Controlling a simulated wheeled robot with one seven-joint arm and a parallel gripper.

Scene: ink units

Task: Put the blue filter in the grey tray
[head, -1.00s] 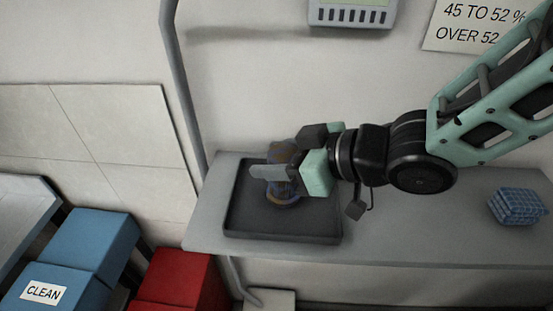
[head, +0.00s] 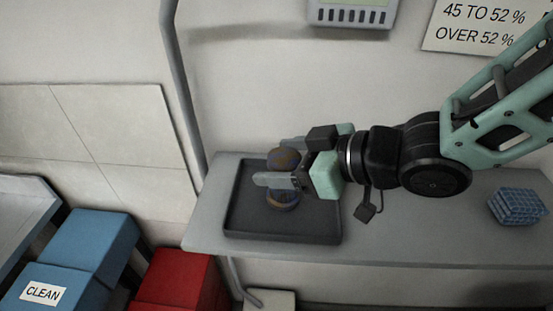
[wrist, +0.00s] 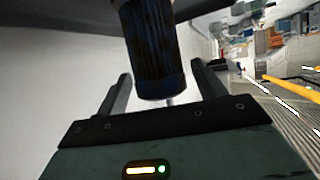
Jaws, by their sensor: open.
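The blue filter (head: 283,158) is a dark blue cylinder with brownish marks and stands upright in the grey tray (head: 238,228), near its middle. My gripper (head: 270,162) reaches in from the right, its two fingers apart on either side of the filter. The near finger hides part of the filter's middle. In the wrist view the filter (wrist: 150,50) shows dark blue between the open fingers (wrist: 160,82), with gaps on both sides. Its far end is cut off by the frame edge.
The tray sits on the left end of a grey shelf (head: 400,240). A blue lattice block (head: 517,206) lies on the shelf's right part. A grey post (head: 182,90) rises behind the left end. Blue bins (head: 90,245) and a red bin (head: 178,283) stand lower left.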

